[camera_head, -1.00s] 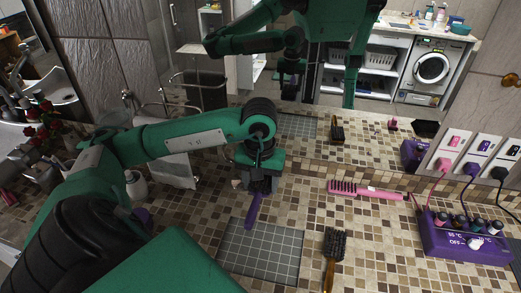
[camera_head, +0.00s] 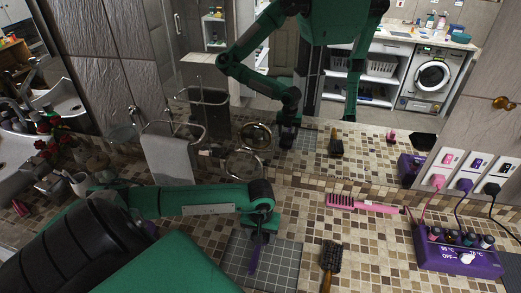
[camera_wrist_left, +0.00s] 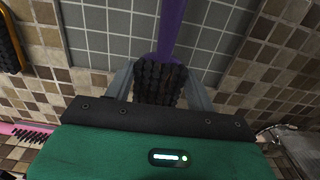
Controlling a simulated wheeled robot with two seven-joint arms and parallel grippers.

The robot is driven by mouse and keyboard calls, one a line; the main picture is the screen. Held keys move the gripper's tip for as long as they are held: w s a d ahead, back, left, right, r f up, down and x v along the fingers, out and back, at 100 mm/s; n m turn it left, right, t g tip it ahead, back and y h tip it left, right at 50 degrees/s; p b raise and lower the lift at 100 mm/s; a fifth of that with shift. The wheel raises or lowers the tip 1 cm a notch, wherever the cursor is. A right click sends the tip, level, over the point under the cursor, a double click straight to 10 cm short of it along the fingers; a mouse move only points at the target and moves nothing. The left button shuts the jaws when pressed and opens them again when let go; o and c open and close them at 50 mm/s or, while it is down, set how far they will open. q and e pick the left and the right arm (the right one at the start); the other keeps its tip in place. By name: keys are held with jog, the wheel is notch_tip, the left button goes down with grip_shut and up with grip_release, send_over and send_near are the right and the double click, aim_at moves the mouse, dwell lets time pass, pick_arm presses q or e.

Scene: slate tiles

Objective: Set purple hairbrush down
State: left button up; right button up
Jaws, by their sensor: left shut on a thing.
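My left gripper (camera_head: 262,233) is shut on the purple hairbrush (camera_head: 254,258), which hangs over the left part of the grey grid mat (camera_head: 287,262). In the left wrist view the hairbrush's dark bristle head (camera_wrist_left: 158,84) sits between the gripper fingers (camera_wrist_left: 160,92), and its purple handle (camera_wrist_left: 171,28) extends away over the grey tiled mat (camera_wrist_left: 110,40). I cannot tell whether the handle touches the mat. My right gripper is not in view.
A dark brush with a wooden handle (camera_head: 330,263) lies right of the mat. A pink brush (camera_head: 362,204) lies behind it. A purple box with bottles and cables (camera_head: 458,255) stands at the right. A mirror (camera_head: 330,165) borders the counter's back.

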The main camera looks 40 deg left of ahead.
pick_arm(q)
jog(key=shift+f, duration=1.25)
jog(key=o, duration=1.1)
jog(key=shift+r, duration=0.1)
